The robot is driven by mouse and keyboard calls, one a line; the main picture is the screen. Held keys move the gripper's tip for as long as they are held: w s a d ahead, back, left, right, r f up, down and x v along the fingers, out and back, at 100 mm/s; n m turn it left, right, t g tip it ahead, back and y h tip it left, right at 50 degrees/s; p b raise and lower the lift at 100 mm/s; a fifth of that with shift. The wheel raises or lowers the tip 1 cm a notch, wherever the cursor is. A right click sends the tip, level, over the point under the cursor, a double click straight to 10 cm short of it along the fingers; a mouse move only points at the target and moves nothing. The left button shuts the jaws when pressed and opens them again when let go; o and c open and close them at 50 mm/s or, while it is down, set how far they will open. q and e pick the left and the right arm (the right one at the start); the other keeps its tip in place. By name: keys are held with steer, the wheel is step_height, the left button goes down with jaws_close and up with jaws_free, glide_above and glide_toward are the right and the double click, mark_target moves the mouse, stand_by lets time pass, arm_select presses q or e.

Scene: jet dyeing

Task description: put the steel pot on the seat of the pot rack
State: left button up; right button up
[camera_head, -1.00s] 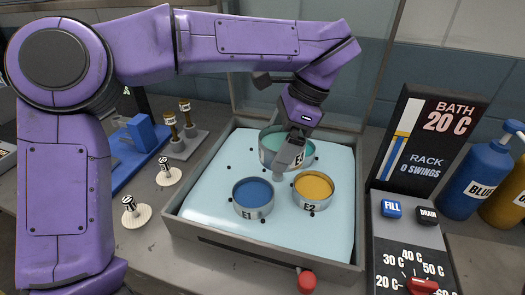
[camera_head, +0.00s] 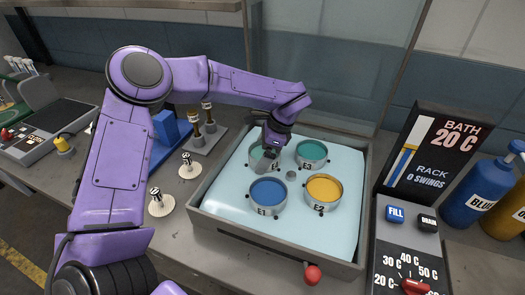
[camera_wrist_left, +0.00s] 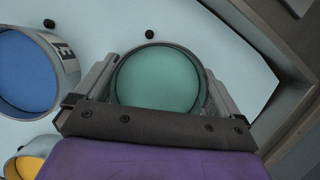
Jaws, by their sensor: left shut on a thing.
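A steel pot with green liquid (camera_wrist_left: 158,78) sits between the two fingers of my left gripper (camera_wrist_left: 152,92) in the left wrist view. The gripper is shut on it. In the head view, my left gripper (camera_head: 266,156) hides much of that pot (camera_head: 256,153), at the back left of the pale blue rack surface (camera_head: 231,180). I cannot tell whether the pot touches that surface. Beside it stand the teal pot E3 (camera_head: 312,152), the blue pot E1 (camera_head: 268,192) and the yellow pot E2 (camera_head: 323,189). My right gripper is not in view.
A grey frame (camera_head: 262,243) with a red knob (camera_head: 312,274) surrounds the blue surface. A BATH display (camera_head: 432,150) reads 20 C and RACK 0 SWINGS. Dye bottles (camera_head: 480,193) stand at the right. Two small white-based posts (camera_head: 160,203) stand at the left.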

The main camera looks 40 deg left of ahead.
arm_select(q)
steer(key=shift+w+f, duration=0.1)
steer(key=shift+f+b, duration=0.15)
steer(key=shift+b, duration=0.2)
steer(key=o, duration=1.2)
steer(key=shift+c, duration=0.2)
steer(key=shift+d+r+p, duration=0.1)
steer(key=shift+r+p, duration=0.3)
steer(key=b+v, duration=0.2)
steer(key=v, duration=0.9)
steer(key=shift+r+b, duration=0.35)
steer(key=shift+b, duration=0.05)
